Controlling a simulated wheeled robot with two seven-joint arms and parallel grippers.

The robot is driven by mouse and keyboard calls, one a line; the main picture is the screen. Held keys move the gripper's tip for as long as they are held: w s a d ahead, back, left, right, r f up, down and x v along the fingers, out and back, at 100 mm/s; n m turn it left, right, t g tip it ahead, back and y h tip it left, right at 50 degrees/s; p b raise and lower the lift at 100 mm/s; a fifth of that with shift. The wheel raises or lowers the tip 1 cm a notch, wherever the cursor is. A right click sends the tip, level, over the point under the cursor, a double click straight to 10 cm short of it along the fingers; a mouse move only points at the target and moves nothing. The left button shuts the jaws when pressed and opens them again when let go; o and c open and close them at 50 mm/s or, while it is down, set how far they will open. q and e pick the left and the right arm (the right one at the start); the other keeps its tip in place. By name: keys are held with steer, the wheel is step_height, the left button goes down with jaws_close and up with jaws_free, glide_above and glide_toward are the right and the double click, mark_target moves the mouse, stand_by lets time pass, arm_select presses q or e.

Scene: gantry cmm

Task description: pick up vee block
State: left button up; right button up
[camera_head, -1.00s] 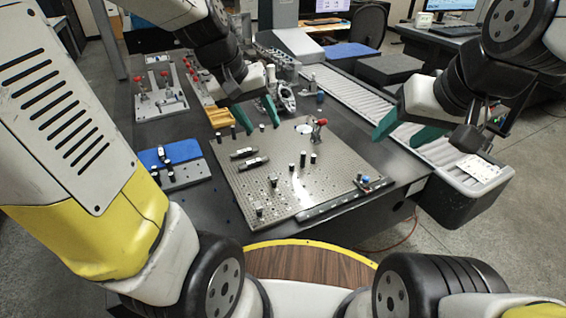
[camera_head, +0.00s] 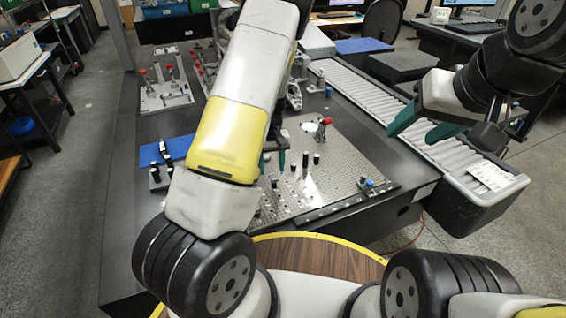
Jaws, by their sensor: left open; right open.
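I cannot make out a vee block for certain. The perforated metal plate (camera_head: 338,165) lies on the dark table, and its left part is hidden behind my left arm. My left gripper (camera_head: 272,163) is low over the plate, its teal fingers pointing down and apart, mostly covered by my own forearm. Whether anything lies between or beneath its fingers is hidden. My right gripper (camera_head: 421,128) is open and empty above the roller conveyor, right of the plate.
Several black pins (camera_head: 305,160) stand on the plate near my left gripper. A red-knobbed fixture (camera_head: 323,128) and a blue-knobbed piece (camera_head: 368,186) are also on it. Toggle clamps (camera_head: 165,92) stand at the back left. The roller conveyor (camera_head: 370,102) runs along the right.

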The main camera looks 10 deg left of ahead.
mark_target(274, 179)
arm_select(q)
steer(key=f, duration=0.6)
steer(key=shift+d+f, duration=0.3)
steer(key=shift+f, duration=0.05)
steer(key=shift+s, duration=0.1)
jaws_close()
